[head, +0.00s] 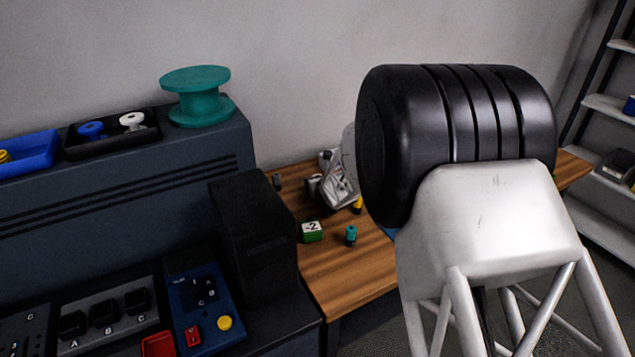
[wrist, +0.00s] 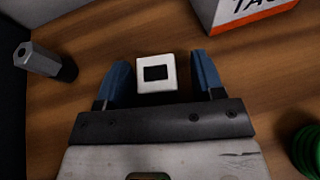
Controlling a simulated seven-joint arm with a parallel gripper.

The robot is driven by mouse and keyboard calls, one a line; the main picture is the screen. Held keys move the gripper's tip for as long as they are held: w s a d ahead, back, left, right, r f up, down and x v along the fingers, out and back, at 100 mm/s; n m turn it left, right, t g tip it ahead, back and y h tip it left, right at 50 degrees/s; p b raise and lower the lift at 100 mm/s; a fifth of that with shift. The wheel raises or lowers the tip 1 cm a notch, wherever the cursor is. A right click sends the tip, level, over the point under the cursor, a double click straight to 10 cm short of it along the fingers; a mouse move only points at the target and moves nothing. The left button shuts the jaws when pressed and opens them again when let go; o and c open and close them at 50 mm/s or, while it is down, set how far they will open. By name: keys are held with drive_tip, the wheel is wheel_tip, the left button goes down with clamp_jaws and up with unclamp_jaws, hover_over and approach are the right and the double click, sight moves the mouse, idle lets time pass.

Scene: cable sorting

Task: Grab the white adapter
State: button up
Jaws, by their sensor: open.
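The white adapter (wrist: 171,65) is a small white block with a dark square opening. In the wrist view it lies on the wooden table, between the two blue fingers of my gripper (wrist: 160,78). I cannot tell the height of the fingertips above the table. In the head view my arm covers much of the table, and I cannot make out the adapter there for certain.
A grey plug (wrist: 45,60) lies left of my gripper, and a white and orange box (wrist: 245,12) stands at upper right. A green ribbed thing (wrist: 306,150) is at lower right. In the head view, a green block (head: 312,232) and a teal connector (head: 350,236) are on the table (head: 345,275).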

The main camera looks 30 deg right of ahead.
idle(0.4)
drive_tip(key=c, duration=1)
drive_tip(key=shift+r, duration=0.15)
wheel_tip(320, 180, up, 18)
idle(0.9)
